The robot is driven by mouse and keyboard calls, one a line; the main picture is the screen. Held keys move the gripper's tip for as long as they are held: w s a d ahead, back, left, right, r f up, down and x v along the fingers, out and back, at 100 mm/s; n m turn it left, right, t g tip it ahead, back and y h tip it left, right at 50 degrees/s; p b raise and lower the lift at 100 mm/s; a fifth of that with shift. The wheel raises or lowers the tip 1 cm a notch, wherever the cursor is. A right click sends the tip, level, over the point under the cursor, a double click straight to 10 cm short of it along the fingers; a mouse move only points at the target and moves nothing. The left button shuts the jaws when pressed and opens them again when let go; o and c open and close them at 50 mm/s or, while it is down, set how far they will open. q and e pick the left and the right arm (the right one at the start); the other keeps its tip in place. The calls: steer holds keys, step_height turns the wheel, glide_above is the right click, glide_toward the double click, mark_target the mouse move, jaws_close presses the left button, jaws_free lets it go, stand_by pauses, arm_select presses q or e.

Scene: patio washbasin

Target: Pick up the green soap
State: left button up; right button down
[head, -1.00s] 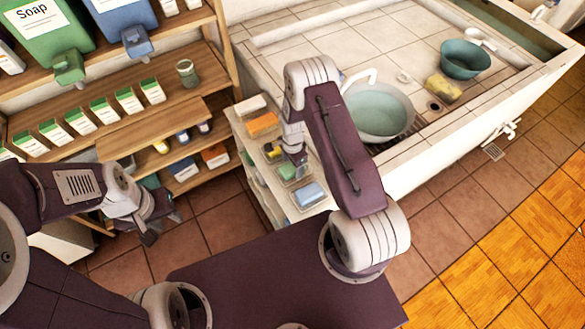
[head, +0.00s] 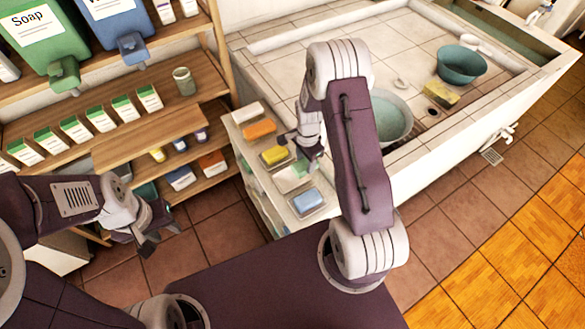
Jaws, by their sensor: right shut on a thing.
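My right gripper (head: 314,160) is shut on the green soap (head: 317,166), just above the right side of the white counter. Only a small part of the soap shows beside the fingers. The dish (head: 291,179) between the yellow soap and the blue soap looks empty. My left gripper (head: 158,232) hangs open and empty over the tiled floor at the left.
On the white counter lie a white soap (head: 248,112), an orange soap (head: 260,130), a yellow soap (head: 274,155) and a blue soap (head: 307,200). The tiled basin (head: 300,60) holds a large water bowl (head: 393,115). Wooden shelves (head: 150,135) stand at the left.

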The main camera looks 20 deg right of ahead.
steer(key=s+d+r, duration=0.2)
steer(key=d+r, duration=0.2)
steer(key=d, duration=0.2)
steer(key=shift+s+b, duration=0.3)
steer(key=shift+s, duration=0.1)
